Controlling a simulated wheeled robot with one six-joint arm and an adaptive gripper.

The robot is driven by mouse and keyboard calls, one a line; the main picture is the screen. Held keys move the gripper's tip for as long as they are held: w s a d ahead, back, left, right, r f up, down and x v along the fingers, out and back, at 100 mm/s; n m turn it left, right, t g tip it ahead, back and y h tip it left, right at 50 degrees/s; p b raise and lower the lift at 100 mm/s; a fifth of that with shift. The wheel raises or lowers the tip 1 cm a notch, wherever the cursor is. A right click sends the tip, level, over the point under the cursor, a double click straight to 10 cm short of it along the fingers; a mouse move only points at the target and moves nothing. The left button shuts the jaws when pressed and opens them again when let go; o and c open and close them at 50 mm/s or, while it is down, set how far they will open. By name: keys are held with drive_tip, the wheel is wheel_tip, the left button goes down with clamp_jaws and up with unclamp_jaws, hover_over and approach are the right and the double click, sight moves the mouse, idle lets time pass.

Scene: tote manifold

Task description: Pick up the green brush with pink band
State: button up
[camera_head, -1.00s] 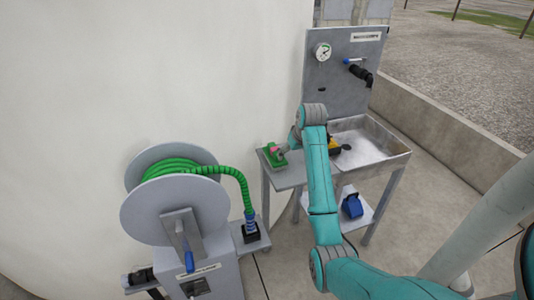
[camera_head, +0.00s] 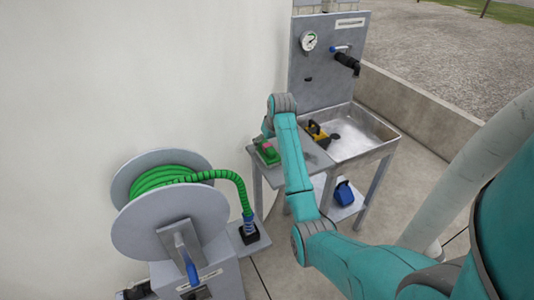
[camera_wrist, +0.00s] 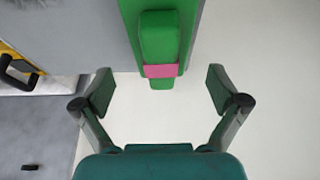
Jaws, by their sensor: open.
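The green brush with pink band (camera_head: 267,150) lies on the left side shelf (camera_head: 300,164) of the sink bench in the head view. In the wrist view the green brush (camera_wrist: 159,38) is at the top middle, its pink band (camera_wrist: 160,71) across the handle near the lower end. My gripper (camera_wrist: 160,90) is open and empty, its fingers spread to either side below the brush end. It does not touch the brush. In the head view my arm hides the gripper's fingers.
A yellow and black tool (camera_head: 317,131) sits at the sink's (camera_head: 360,140) left edge. A blue container (camera_head: 343,191) stands on the lower shelf. A hose reel with green hose (camera_head: 175,180) stands at the left. A white wall (camera_head: 120,70) rises behind the shelf.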

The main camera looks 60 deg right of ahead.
drive_tip(key=x, duration=0.4)
drive_tip(key=shift+s+a+f, duration=0.1)
drive_tip(key=shift+f, duration=0.4)
drive_tip(key=c, duration=1.3)
